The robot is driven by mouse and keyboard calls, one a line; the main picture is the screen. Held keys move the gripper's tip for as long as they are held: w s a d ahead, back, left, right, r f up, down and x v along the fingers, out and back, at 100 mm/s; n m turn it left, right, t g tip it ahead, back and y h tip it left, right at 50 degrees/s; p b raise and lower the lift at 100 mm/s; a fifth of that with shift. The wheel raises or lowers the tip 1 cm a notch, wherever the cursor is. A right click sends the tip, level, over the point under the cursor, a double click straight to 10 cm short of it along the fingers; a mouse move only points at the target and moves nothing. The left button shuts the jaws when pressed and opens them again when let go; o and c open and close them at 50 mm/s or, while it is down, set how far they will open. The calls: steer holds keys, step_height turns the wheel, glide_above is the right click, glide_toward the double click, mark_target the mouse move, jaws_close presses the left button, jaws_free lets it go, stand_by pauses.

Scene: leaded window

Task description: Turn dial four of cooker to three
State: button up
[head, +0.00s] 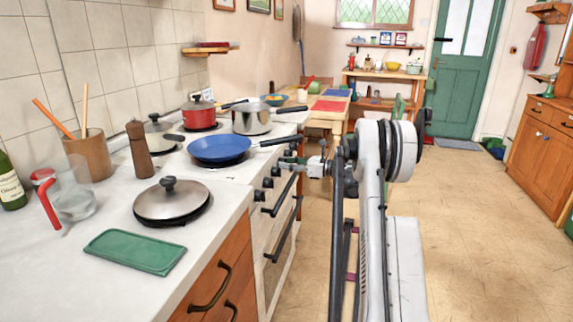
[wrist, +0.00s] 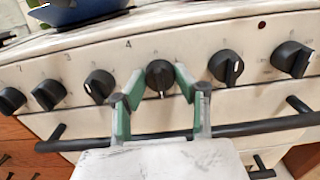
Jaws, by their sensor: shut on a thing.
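The white cooker (wrist: 150,113) has a row of several black dials along its front panel. The dial fourth from the left (wrist: 160,70) sits between the green pads of my gripper (wrist: 157,80). My gripper is shut on this dial, one finger on each side. A pale mark shows at the dial's lower edge, pointing down. In the head view my gripper (head: 298,162) reaches the cooker's front (head: 253,205) from the right; the held dial is hidden there.
Black oven handles (head: 280,195) stick out below the dials. A blue frying pan (head: 220,149) and a steel pot (head: 252,118) stand on the hob, handles pointing right. Floor to the right is clear.

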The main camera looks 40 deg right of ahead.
stand_by(0.4)
steer(key=o, duration=1.1)
steer(key=shift+s+d, duration=0.1)
steer(key=v, duration=1.2)
